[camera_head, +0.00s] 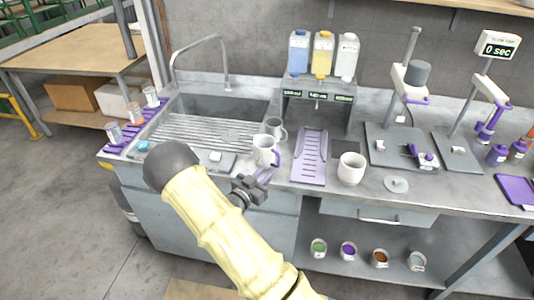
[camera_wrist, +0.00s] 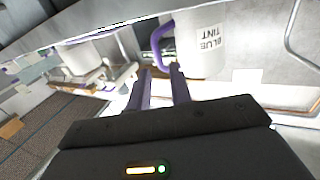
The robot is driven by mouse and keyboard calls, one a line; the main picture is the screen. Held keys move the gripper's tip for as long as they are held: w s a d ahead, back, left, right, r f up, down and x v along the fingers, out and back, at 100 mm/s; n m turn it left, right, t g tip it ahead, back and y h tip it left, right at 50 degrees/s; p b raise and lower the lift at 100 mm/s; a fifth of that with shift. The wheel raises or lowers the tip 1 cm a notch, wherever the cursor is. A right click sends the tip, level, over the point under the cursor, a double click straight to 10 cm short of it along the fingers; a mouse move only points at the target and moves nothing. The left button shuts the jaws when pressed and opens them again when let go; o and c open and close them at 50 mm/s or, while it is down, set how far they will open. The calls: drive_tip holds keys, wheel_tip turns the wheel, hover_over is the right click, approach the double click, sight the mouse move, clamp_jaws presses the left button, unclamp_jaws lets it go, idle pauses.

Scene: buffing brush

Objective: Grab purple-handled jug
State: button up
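The jug is a white mug (camera_head: 262,151) with a purple handle, standing on the counter in front of the sink. My gripper (camera_head: 267,174) is just in front of the mug, low and near the counter's front edge. In the wrist view its two purple fingers (camera_wrist: 161,70) are apart, with the tips just below the handle in the picture. I see nothing held. I cannot tell whether the tips touch the handle.
Another mug (camera_head: 276,129) stands close behind. A lilac ribbed tray (camera_head: 309,157) lies to the right, then a wide white cup (camera_head: 351,169). A dispenser (camera_head: 318,97) with three bottles stands behind. The sink's drain rack (camera_head: 205,131) is to the left.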

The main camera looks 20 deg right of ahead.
sight(278, 162)
drive_tip(key=p+x, duration=0.1)
drive_tip(key=x, duration=0.3)
drive_tip(key=shift+w+d, duration=0.15)
drive_tip(key=shift+w, duration=0.05)
drive_tip(key=shift+w+d, duration=0.1)
drive_tip(key=shift+d, duration=0.2)
drive_tip(key=shift+a, duration=0.1)
drive_tip(key=shift+d+r, duration=0.15)
drive_tip(key=shift+d, duration=0.15)
drive_tip(key=p+x, duration=0.2)
drive_tip(key=x, duration=0.1)
drive_tip(key=shift+w+d, duration=0.1)
drive_tip(key=shift+d, duration=0.3)
drive_tip(key=shift+w+d, duration=0.3)
drive_tip(key=shift+d, duration=0.1)
drive_tip(key=shift+w, duration=0.1)
